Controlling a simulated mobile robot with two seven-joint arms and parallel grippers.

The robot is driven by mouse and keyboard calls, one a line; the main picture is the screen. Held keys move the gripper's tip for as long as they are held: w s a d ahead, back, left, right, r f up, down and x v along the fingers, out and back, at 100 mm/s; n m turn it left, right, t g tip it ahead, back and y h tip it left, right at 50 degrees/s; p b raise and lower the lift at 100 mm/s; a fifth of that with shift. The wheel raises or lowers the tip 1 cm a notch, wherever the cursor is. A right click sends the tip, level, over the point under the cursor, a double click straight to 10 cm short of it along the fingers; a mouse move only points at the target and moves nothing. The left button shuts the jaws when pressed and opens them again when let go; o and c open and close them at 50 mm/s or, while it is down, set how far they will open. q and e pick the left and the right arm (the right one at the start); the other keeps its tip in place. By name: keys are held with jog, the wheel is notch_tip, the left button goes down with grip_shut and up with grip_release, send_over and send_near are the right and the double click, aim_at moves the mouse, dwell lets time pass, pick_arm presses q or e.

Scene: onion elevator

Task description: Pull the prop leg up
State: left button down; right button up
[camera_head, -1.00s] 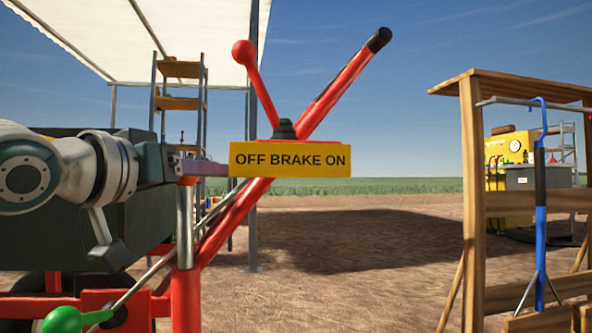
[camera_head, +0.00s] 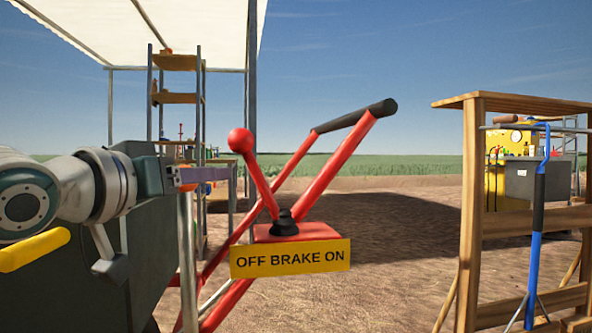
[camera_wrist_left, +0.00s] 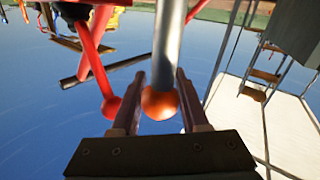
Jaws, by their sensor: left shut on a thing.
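The prop leg appears to be the grey metal rod (camera_wrist_left: 168,40) with an orange ball knob (camera_wrist_left: 160,103) at its end. In the left wrist view the knob sits between the two fingers of my left gripper (camera_wrist_left: 160,88), which is shut on it. In the head view my left gripper (camera_head: 208,175) reaches in from the left, and the upright grey rod (camera_head: 187,240) runs down below it. My right gripper is not in view.
A red brake lever (camera_head: 255,178) with a ball knob stands right of my gripper, above a yellow brake sign (camera_head: 290,259). A red tow frame with a black grip (camera_head: 355,117) rises behind it. A wooden rack (camera_head: 473,210) holding a blue tool (camera_head: 537,230) stands at right.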

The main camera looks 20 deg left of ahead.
pick_arm(q)
jog(key=shift+r, duration=0.4)
jog(key=c, duration=0.9)
grip_release()
jog(key=o, duration=0.5)
jog(key=shift+f, duration=0.15)
jog(key=shift+c, duration=0.2)
jog(key=s+p, duration=0.3)
jog(key=s, duration=0.7)
jog(key=shift+a, duration=0.15)
